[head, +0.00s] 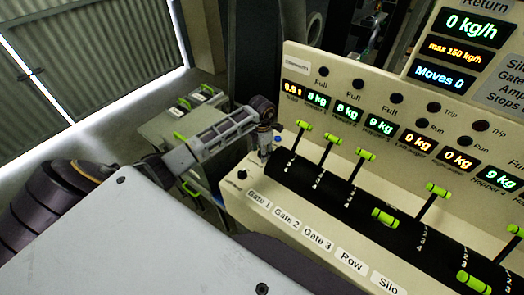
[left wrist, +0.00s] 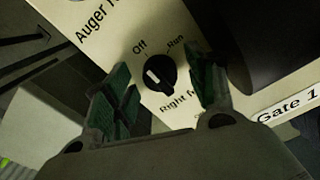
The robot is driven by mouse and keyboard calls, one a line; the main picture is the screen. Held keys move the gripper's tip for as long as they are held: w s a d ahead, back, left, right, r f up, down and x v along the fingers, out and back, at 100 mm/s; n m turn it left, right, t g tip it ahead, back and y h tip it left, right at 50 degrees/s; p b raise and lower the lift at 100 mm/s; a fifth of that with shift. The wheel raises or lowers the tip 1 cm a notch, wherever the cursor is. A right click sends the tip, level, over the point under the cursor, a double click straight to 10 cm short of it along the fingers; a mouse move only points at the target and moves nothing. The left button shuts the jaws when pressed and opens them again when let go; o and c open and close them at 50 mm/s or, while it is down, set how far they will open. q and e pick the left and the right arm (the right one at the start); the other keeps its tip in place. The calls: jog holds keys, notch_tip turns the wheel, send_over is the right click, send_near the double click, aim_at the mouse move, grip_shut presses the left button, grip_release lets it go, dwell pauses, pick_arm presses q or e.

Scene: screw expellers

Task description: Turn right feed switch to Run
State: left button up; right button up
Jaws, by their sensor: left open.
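The right feed switch (left wrist: 160,73) is a round black knob with a white mark, on a cream panel in the left wrist view. "Off" is printed at its upper left, "Run" at its upper right, and a partly hidden "Right f..." label below. The white mark leans to the upper left, toward Off. My left gripper (left wrist: 158,62) is open, its green-padded fingers on either side of the knob with visible gaps. My right gripper is not in view.
A small dark knob (head: 242,174) sits on the panel just left of my gripper. A dark drum with green-handled levers (head: 304,125) lies to the right, close to the gripper. Displays line the panel behind. A grey-green cabinet (head: 180,125) stands at the left.

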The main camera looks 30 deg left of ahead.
pick_arm(q)
jog(key=shift+c, duration=0.4)
jog(key=c, duration=1)
